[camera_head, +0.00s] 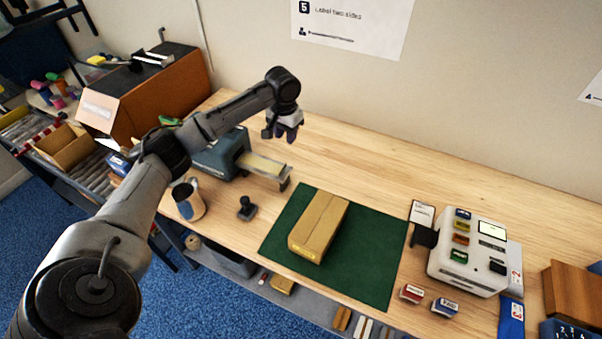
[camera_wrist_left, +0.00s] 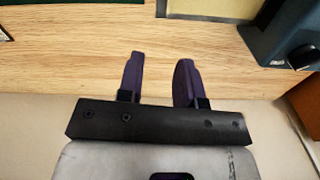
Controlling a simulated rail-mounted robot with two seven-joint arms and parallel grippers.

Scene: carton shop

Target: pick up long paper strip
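A long tan paper strip (camera_head: 262,166) appears to lie on the grey outfeed tray of a dark teal dispenser (camera_head: 222,156). Only part of the tray end shows at the top of the left wrist view, and I cannot tell the strip from it there. My left gripper (camera_head: 281,136) is above the table, behind and above the outfeed, apart from the strip. In the left wrist view its two dark purple fingers (camera_wrist_left: 159,68) stand apart with nothing between them, over bare wood. My right gripper is not in view.
A closed carton (camera_head: 319,226) lies on a green mat (camera_head: 375,260). A black hand stamp (camera_head: 246,208) and a mug (camera_head: 188,200) stand in front of the dispenser. A white machine (camera_head: 468,254) stands at right. The back of the table (camera_head: 400,165) is clear.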

